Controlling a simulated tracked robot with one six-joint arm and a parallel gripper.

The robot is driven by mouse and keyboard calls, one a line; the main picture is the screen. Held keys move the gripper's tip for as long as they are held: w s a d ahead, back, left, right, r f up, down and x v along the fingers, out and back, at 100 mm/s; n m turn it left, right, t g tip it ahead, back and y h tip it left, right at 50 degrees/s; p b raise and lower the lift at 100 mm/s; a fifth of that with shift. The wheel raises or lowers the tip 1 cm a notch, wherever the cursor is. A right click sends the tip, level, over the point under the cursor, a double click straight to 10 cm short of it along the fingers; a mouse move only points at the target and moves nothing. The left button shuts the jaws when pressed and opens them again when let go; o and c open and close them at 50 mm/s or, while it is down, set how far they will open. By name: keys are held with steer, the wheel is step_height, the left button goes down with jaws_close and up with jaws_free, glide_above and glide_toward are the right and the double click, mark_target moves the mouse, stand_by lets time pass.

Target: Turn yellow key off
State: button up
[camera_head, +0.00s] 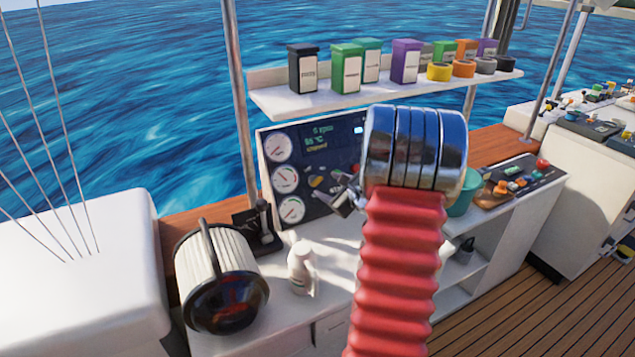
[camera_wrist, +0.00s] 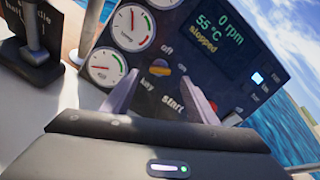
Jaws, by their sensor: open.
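The yellow key (camera_wrist: 160,70) is a small knob on the dark engine panel (camera_wrist: 215,80), between the printed words "off", "on", "key" and "start". I cannot tell which mark it points to. It also shows in the head view (camera_head: 316,181), just left of my gripper (camera_head: 347,190). In the wrist view my gripper (camera_wrist: 160,82) is open and empty. Its two fingers stand on either side of the key, with the key between and slightly beyond the tips. I cannot tell whether they touch it. The display (camera_wrist: 213,35) reads 0 rpm, 55 °C and "stopped".
White round gauges (camera_head: 284,179) line the panel's left side. A shelf (camera_head: 390,92) with boxes and tape rolls runs above.

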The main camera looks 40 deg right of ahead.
mark_target(317, 184)
steer(key=x, duration=0.8)
steer(key=shift+c, duration=0.4)
steer(key=c, duration=1)
steer(key=shift+n, duration=0.5)
steer(key=n, duration=0.5)
steer(key=shift+a+f+n+y, duration=0.1)
steer(key=shift+f+n+y, duration=0.05)
steer(key=shift+n+y, duration=0.15)
steer(key=n, duration=0.5)
steer(key=shift+a+f+n+g, duration=0.1)
steer(key=shift+f+n+g, duration=0.1)
steer(key=shift+n+g, duration=0.2)
